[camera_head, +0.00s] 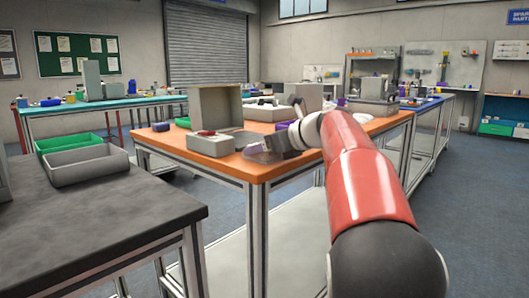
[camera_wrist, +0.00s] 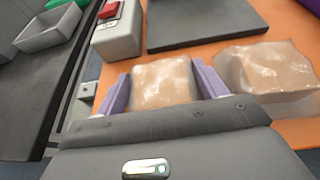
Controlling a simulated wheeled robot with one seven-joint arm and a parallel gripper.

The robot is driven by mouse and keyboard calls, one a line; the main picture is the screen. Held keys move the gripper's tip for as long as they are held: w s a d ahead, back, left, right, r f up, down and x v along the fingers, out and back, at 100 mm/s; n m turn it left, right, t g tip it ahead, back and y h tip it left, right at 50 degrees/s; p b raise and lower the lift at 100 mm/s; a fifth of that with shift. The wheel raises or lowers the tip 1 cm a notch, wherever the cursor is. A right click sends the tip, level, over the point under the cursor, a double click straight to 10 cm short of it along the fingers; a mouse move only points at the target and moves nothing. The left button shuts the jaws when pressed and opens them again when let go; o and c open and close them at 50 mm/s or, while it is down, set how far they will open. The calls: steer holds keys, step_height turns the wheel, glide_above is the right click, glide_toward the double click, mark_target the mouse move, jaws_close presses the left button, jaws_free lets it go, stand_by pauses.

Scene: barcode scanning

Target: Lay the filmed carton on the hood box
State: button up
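A filmed carton (camera_wrist: 164,83), tan under clear wrap, sits between the two purple fingers of my gripper (camera_wrist: 163,80) in the wrist view. The fingers lie against both its sides, with no clear gap. Whether it is clear of the table I cannot tell. In the head view my gripper (camera_head: 276,143) is low over the near corner of the orange table. A grey box with a tall upright panel (camera_head: 214,106), seemingly the hood box, stands behind it. A dark flat plate (camera_wrist: 205,22) lies ahead of the fingers in the wrist view.
A second wrapped carton (camera_wrist: 270,72) lies to the right on the orange table (camera_head: 225,165). A grey box with a red button (camera_wrist: 117,30) stands left of the plate.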

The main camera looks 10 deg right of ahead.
steer(key=c, duration=1)
steer(key=shift+r, duration=0.1)
